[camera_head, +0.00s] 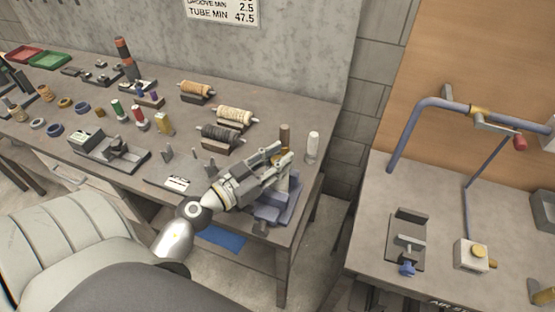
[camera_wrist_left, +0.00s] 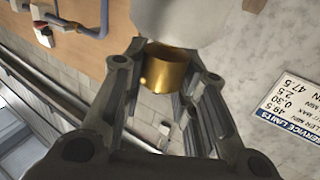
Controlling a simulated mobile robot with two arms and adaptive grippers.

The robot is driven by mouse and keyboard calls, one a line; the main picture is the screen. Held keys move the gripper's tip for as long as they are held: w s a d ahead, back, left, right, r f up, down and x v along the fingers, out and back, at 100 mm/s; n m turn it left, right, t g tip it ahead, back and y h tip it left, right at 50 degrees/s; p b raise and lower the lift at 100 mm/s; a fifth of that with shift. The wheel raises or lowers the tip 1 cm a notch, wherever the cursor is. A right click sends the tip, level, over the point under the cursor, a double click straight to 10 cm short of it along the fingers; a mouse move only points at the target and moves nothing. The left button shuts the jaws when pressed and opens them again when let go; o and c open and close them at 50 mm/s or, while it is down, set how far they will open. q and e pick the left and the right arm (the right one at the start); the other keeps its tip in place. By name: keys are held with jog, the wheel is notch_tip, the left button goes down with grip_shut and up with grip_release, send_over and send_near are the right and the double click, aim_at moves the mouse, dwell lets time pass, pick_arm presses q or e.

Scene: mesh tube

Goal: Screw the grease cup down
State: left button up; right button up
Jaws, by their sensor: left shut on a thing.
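A brass-coloured cup (camera_wrist_left: 168,68), which I take for the grease cup, sits between the two fingers of my left gripper (camera_wrist_left: 163,85) in the left wrist view. A pale rounded body is right beside it, at the top of that view. In the head view my left gripper (camera_head: 277,155) is over the right end of the left bench, at a blue-grey fixture (camera_head: 275,212). Its fingers are shut on the cup and hide most of it there. How far the cup is threaded cannot be told. My right gripper is not in view.
A brown post (camera_head: 285,134) and a white bottle (camera_head: 312,146) stand close behind the gripper. Mesh rolls on stands (camera_head: 234,117) and several small parts fill the bench to the left. A second bench (camera_head: 350,235) stands to the right, across a gap.

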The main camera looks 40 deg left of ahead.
pick_arm(q)
jog(key=m+g+h, duration=0.1)
jog(key=m+h, duration=0.1)
jog(key=h, duration=0.1)
jog(key=m+g+h, duration=0.2)
jog(key=h, duration=0.1)
jog(key=shift+a+m+h, duration=0.1)
jog(key=shift+m+h, duration=0.3)
jog(key=shift+f+m+g+h+b, duration=0.1)
jog(key=shift+m+g+h+b, duration=0.2)
jog(key=shift+m+g+h, duration=0.8)
jog(key=shift+f+m+g+h+b, duration=0.1)
jog(key=shift+m+g+h+b, duration=0.6)
jog(key=shift+g, duration=0.5)
jog(key=m+g+b, duration=0.3)
jog(key=g+b, duration=0.1)
jog(key=g, duration=0.1)
jog(key=m+g+h+b, duration=0.1)
jog(key=m+g+b, duration=0.2)
jog(key=g+b, duration=0.1)
jog(key=m+g+h+b, duration=0.1)
jog(key=m+g+b, duration=0.2)
jog(key=g+b, duration=0.1)
jog(key=shift+m+g, duration=0.4)
jog(key=shift+g, duration=0.5)
jog(key=shift+m+g+y+b, duration=0.5)
jog(key=shift+m+g+b, duration=0.6)
jog(key=shift+g+b, duration=0.65)
jog(key=o, duration=1.1)
jog(key=shift+c, duration=0.2)
